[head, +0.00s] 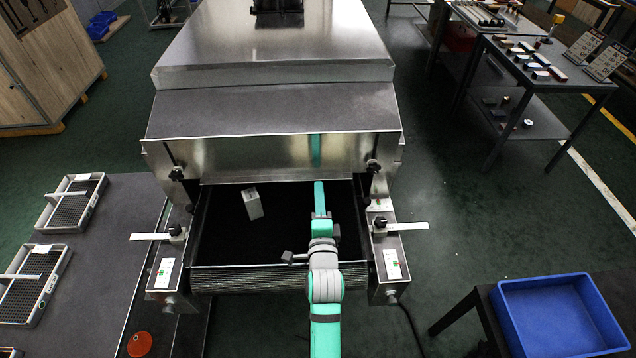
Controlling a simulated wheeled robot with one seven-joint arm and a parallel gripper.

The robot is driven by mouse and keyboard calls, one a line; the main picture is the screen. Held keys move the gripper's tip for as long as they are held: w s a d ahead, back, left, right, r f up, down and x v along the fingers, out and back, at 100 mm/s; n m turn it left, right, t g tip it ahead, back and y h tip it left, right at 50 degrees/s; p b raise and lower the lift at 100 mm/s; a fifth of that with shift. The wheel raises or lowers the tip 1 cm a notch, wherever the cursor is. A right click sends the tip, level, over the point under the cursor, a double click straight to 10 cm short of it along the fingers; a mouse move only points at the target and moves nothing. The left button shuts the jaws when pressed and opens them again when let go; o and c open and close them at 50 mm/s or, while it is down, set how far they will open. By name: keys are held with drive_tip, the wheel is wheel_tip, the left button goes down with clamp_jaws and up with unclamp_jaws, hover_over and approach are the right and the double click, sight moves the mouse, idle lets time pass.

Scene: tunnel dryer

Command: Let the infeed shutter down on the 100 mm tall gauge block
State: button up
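The infeed shutter (250,157) is the wide steel plate across the dryer's mouth. Its lower edge is above the dark belt (225,245), with a dark gap below. A pale grey gauge block (254,205) appears to stand upright on the belt, left of centre and in front of the shutter's edge as seen here. Black clamp knobs (176,173) and (372,166) sit at the shutter's two ends. My teal and grey arm reaches over the belt, right of the block and apart from it. My gripper's fingers cannot be made out clearly.
Steel side posts with flat arms (152,236) and (408,226) flank the mouth. Wire trays (75,202) lie on the left table. A blue bin (556,316) is at lower right, and a dark table with small blocks (550,85) stands at upper right.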

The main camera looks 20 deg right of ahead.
drive_tip(key=x, duration=0.4)
drive_tip(key=shift+w, duration=0.4)
drive_tip(key=shift+s, duration=0.15)
clamp_jaws()
